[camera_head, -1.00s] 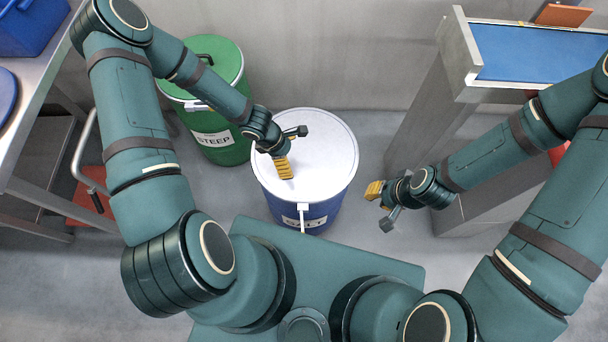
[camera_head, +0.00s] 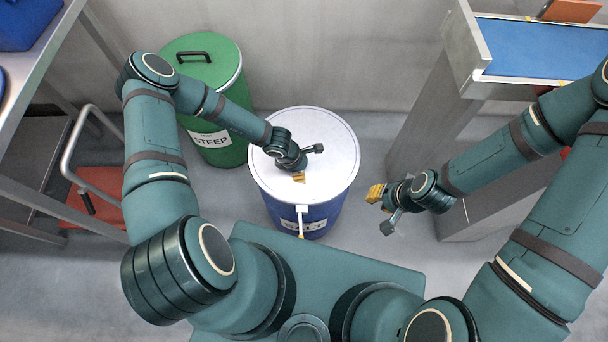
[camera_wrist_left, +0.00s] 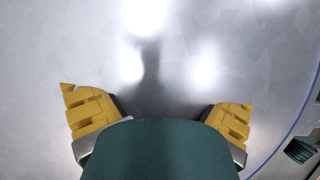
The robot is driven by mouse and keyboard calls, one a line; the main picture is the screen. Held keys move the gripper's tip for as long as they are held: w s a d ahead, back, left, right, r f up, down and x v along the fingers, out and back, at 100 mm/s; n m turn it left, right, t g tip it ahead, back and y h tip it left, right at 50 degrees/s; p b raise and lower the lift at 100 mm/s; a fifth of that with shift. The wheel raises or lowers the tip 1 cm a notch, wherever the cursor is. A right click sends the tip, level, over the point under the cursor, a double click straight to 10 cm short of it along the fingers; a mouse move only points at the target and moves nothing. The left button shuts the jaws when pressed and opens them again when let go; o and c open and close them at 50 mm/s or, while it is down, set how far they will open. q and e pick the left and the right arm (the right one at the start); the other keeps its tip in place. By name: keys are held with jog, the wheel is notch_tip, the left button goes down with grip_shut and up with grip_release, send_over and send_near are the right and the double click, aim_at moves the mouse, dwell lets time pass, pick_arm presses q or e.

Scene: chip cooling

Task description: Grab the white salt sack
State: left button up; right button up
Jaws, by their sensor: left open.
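No white salt sack shows in these views. A blue drum (camera_head: 285,214) with a closed white lid (camera_head: 328,145) stands in the middle of the head view. Its front label is partly hidden by a pale latch (camera_head: 302,212). My left gripper (camera_head: 302,177) is over the lid and points down. In the left wrist view its yellow fingers (camera_wrist_left: 158,118) are wide apart, with only the pale lid surface (camera_wrist_left: 225,50) beyond them. I cannot tell whether they touch the lid. My right gripper (camera_head: 380,210) is to the right of the drum, apart from it, fingers spread and empty.
A green drum (camera_head: 218,150) labelled STEEP, with a black lid handle, stands behind left. A metal table (camera_head: 45,75) and a red cart (camera_head: 95,206) are at the left. A metal stand with a blue top (camera_head: 530,50) is at the right. Grey floor is bare around the blue drum.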

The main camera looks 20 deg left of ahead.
pick_arm(q)
jog(key=shift+d+f, duration=0.15)
jog(key=shift+f, duration=0.3)
jog(key=c, duration=1.3)
jog(key=shift+w, duration=0.1)
jog(key=shift+r, duration=0.2)
